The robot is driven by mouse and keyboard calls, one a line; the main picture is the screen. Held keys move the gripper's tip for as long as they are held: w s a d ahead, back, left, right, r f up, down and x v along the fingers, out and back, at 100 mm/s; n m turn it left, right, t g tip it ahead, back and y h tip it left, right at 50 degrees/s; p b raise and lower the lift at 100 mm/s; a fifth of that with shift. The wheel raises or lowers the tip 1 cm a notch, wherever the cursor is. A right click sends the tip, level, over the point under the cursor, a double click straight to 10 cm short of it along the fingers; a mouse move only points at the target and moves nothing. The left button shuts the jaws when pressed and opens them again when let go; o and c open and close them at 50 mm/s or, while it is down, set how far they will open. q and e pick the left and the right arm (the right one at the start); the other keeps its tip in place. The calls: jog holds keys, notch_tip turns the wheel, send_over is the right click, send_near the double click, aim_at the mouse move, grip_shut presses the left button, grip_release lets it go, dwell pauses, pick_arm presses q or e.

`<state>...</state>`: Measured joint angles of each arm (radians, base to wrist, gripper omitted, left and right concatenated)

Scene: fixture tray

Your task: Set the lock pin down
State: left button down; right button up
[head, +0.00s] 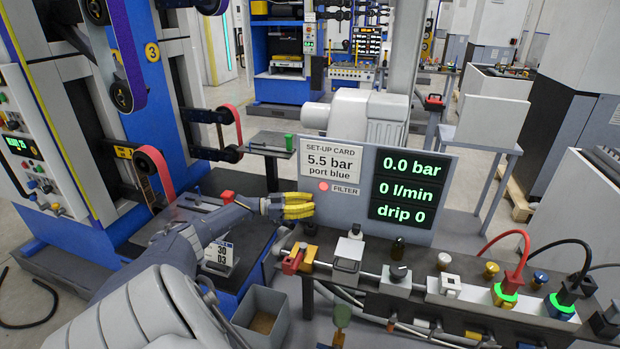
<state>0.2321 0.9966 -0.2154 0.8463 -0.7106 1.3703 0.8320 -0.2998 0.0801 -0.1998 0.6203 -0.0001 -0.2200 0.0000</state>
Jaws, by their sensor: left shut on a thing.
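My left gripper (298,206) has yellow fingers and reaches in from the left, in front of the lower left of the grey display panel (440,222). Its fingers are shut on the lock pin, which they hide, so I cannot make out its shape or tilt. The gripper is above the back left end of the dark fixture bench (470,310); I cannot tell its exact height. My right gripper is not in view.
A grey open bin (262,302) stands at the front left of the bench. Red and yellow blocks (299,259), a white-topped valve (348,254) and a black knob (398,272) line the bench. Red and black hoses (520,250) rise at the right.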

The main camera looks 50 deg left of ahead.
aim_at(310, 226)
pick_arm(q)
jog(key=shift+f, duration=1.85)
jog(key=shift+f, duration=0.1)
jog(key=c, duration=1.1)
grip_release()
jog(key=shift+c, duration=0.2)
jog(key=v, duration=1.2)
jog(key=shift+d, duration=0.1)
